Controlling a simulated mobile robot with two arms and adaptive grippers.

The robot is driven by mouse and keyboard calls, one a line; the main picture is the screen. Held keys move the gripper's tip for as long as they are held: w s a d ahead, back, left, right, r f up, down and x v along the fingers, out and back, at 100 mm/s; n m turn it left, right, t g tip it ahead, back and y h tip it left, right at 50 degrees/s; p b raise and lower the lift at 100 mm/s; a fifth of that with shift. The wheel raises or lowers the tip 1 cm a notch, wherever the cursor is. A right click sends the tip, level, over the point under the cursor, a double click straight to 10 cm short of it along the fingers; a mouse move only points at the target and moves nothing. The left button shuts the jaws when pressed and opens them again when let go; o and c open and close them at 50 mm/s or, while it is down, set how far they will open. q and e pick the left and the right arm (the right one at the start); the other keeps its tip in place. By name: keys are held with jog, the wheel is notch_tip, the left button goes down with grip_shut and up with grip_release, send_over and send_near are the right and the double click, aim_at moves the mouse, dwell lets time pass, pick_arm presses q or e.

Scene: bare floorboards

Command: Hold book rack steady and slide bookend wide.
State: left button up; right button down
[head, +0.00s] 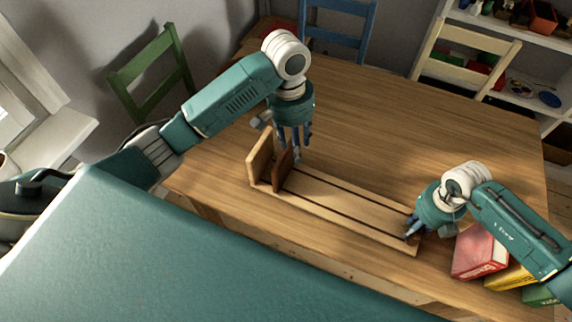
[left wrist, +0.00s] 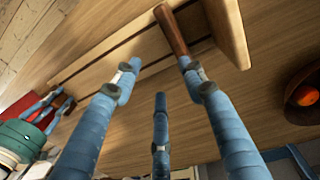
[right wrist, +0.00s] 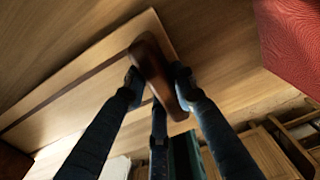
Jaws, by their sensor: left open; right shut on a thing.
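The pale wooden book rack (head: 345,204), with two dark slots along its base, lies on the table. Its pale end wall (head: 260,154) stands at the left. The dark brown bookend (head: 283,167) stands upright just right of that wall. My left gripper (head: 296,152) is open, pointing down at the bookend; in the left wrist view one finger overlaps the bookend's end (left wrist: 173,30), and contact is unclear. My right gripper (head: 409,232) is shut on a dark brown piece (right wrist: 153,70) at the rack's right end. That piece is hidden in the head view.
A red book (head: 479,252) and a yellow book (head: 508,277) lie close beside my right gripper. A dark bowl with an orange thing (left wrist: 306,95) is near my left gripper. Chairs stand around the table (head: 400,120). The tabletop behind the rack is clear.

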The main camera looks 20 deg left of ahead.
aim_at(286, 166)
pick_arm(q)
jog(key=shift+s+a+m+y, duration=0.15)
jog(key=shift+a+y, duration=0.1)
jog(key=shift+a, duration=0.4)
jog(key=shift+s+a+m+y, duration=0.15)
jog(key=shift+a+y, duration=0.1)
jog(key=shift+a, duration=0.35)
notch_tip(286, 166, down, 12)
jog(key=shift+w+r, duration=0.15)
jog(key=shift+c, duration=0.5)
grip_shut()
jog(key=shift+d, duration=0.15)
